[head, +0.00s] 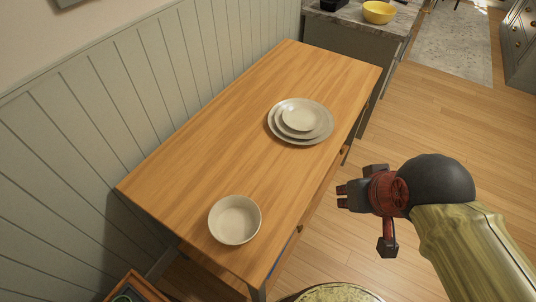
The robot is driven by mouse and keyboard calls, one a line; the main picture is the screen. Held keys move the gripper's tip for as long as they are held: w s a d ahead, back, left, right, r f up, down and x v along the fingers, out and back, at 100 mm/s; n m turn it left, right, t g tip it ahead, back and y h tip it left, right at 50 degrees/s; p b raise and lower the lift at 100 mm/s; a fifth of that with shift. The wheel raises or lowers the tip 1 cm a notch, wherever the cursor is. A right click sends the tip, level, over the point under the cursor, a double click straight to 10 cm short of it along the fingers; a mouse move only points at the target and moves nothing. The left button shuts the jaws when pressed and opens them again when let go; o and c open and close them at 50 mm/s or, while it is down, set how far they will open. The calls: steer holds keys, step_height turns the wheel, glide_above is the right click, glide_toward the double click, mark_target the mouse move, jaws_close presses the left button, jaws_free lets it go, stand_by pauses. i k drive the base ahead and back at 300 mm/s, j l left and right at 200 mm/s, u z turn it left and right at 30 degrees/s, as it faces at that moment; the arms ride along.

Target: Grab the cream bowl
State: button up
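The cream bowl (235,221) stands upright and looks empty near the front end of the wooden table, at the lower middle of the head view. My gripper (342,196) is to the right of the bowl, beyond the table's right edge, over the floor in the picture. It points left and is clear of the bowl. The fingertips are small and dark, and I cannot tell how far apart they are. I see nothing held between them.
A stack of cream plates (300,121) sits farther back on the wooden table (215,130). A panelled wall (60,150) borders the table's left side. A yellow bowl (379,11) stands on a counter behind. Table space between bowl and plates is clear. Round basket tops the bottom edge (338,293).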

mark_target(233, 220)
steer(key=u, duration=1.9)
steer(key=k+l+u, duration=0.25)
steer(key=u, duration=0.25)
steer(key=k+l+u, duration=0.3)
steer(key=u, duration=0.2)
steer(key=l, duration=0.1)
